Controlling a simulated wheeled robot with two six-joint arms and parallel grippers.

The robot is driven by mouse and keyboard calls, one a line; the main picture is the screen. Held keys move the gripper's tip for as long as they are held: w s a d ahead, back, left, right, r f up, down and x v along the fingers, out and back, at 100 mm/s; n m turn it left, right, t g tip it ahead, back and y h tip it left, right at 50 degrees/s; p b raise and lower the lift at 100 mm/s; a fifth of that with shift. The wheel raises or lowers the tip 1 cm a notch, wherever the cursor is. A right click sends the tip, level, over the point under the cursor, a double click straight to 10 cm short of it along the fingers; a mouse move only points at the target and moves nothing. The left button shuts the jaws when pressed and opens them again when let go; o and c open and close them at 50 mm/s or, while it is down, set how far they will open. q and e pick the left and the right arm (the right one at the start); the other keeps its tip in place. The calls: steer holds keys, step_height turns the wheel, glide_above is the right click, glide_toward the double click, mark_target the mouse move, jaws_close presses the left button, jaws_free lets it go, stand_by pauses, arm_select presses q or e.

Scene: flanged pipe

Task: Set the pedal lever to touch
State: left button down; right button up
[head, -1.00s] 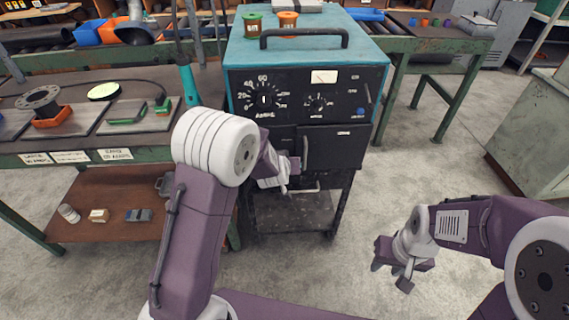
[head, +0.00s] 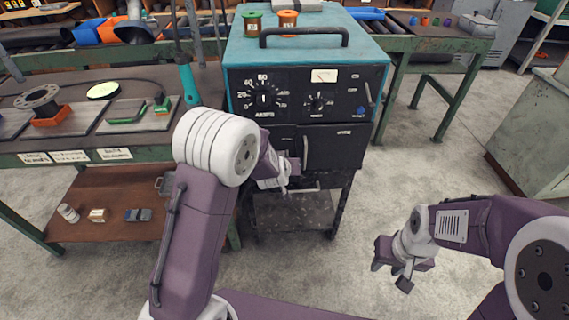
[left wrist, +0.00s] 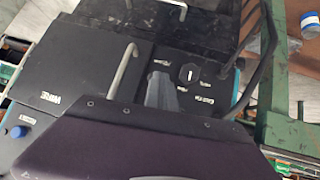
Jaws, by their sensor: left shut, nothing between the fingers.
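A small selector with a pale lever (left wrist: 189,73) sits on the black front panel of the machine, with white labels around it too small to read. Its lever points roughly up and down in the left wrist view. In the head view my left arm hides it. My left gripper (head: 283,178) is shut and empty in front of the panel. In the left wrist view its grey fingers (left wrist: 161,90) lie just left of the selector; I cannot tell whether they touch it. My right gripper (head: 392,270) is open and empty, out over the floor at the right.
The teal machine (head: 300,55) has a large dial (head: 263,98) and a smaller dial (head: 319,103). A door handle (head: 305,152) sticks out close to my left gripper. A workbench (head: 75,150) stands to the left.

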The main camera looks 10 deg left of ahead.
steer(key=shift+f, duration=0.1)
steer(key=shift+w+f, duration=0.1)
stand_by(0.3)
steer(key=shift+r+p, duration=0.7)
steer(key=shift+r, duration=0.1)
